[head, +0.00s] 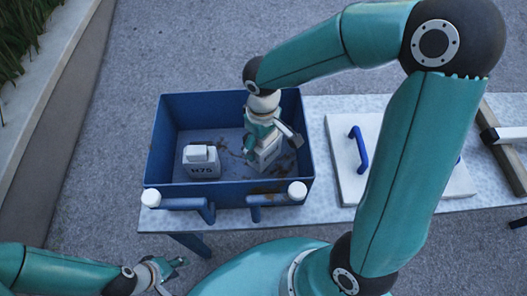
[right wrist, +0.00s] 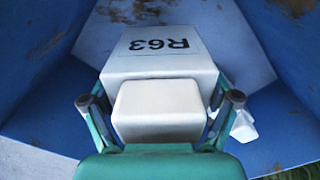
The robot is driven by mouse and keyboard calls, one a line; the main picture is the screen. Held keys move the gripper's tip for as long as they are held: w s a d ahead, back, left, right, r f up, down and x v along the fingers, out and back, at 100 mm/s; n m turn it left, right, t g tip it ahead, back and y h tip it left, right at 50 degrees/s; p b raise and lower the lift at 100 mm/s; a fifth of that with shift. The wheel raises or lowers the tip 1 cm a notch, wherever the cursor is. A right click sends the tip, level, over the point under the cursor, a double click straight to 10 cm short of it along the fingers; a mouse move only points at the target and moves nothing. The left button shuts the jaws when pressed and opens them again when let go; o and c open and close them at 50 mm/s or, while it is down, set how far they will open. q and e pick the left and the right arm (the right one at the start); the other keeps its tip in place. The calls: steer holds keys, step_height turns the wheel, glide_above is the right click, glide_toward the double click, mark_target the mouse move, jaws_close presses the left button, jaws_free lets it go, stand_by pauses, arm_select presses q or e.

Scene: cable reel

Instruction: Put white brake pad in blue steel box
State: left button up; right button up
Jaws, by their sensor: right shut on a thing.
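The blue steel box (head: 163,140) stands open on the table at the centre left in the head view; its blue walls (right wrist: 278,55) also fill the sides of the right wrist view. My right gripper (head: 262,143) is inside the box, shut on a white brake pad (head: 268,158) in its right half. In the right wrist view this pad (right wrist: 160,55) shows the label R63, with its raised block between the fingers. Whether it touches the floor I cannot tell. My left gripper (head: 172,275) is open and empty at the lower left, outside the box.
Another white block with a label (head: 201,168) sits in the left half of the box. The box has two white-capped blue handles (head: 270,200) at its front. A white panel with a blue handle (head: 345,165) lies on the table (head: 400,211) to the right, partly behind my right arm.

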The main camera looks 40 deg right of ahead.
mark_target(261, 143)
steer(key=shift+f, duration=2.8)
steer(key=shift+b, duration=0.3)
steer(key=o, duration=1.6)
steer(key=shift+s+f, duration=0.1)
step_height(261, 143, up, 12)
steer(key=shift+r+p, duration=0.1)
steer(key=shift+p, duration=0.4)
